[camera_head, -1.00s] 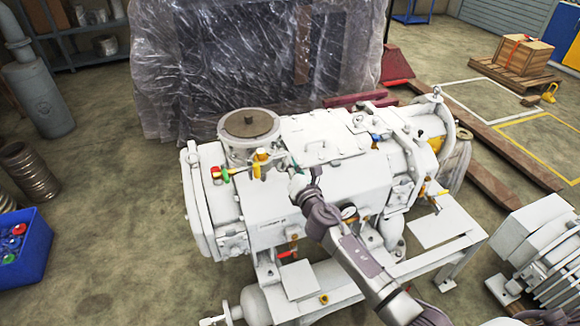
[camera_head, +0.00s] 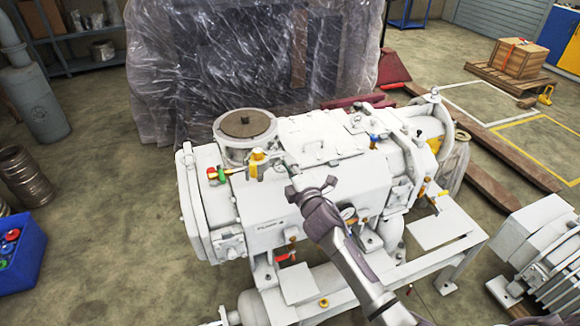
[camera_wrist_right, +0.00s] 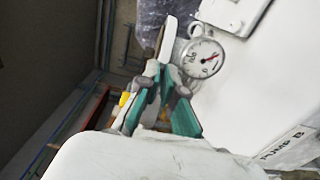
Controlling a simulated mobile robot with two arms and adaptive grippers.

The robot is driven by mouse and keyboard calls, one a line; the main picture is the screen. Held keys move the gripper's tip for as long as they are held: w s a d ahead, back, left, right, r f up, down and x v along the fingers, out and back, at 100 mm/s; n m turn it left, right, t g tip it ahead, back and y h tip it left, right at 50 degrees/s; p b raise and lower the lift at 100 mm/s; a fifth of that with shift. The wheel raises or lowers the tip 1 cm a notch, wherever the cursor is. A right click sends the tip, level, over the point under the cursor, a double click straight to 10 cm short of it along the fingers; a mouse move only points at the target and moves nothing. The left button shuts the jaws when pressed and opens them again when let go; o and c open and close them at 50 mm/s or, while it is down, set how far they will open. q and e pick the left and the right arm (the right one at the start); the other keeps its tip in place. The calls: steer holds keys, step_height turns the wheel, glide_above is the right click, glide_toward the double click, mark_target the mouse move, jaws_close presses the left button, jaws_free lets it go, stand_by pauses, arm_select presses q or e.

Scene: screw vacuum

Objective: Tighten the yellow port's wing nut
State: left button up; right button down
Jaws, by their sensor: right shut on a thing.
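The yellow port (camera_head: 258,163) stands on top of the white pump (camera_head: 290,203), left of my right gripper, with a red and green fitting beside it. My left gripper is not in view.
A pressure gauge (camera_wrist_right: 203,58) sits close to the fingers in the wrist view. A round flanged inlet (camera_head: 245,127) rises behind the port. A blue crate (camera_head: 22,250) stands at the left, and a second white machine (camera_head: 540,250) at the right. Open floor lies left of the pump.

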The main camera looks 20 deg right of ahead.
steer(key=m, duration=0.3)
steer(key=f+m, duration=0.1)
steer(key=m, duration=0.1)
steer(key=shift+a+m, duration=0.1)
steer(key=shift+m, duration=0.3)
stand_by(0.4)
steer(key=c, duration=1.3)
jaws_free()
steer(key=shift+s, duration=0.1)
steer(key=shift+r, duration=0.1)
steer(key=s, duration=1.2)
steer(key=shift+d, duration=0.25)
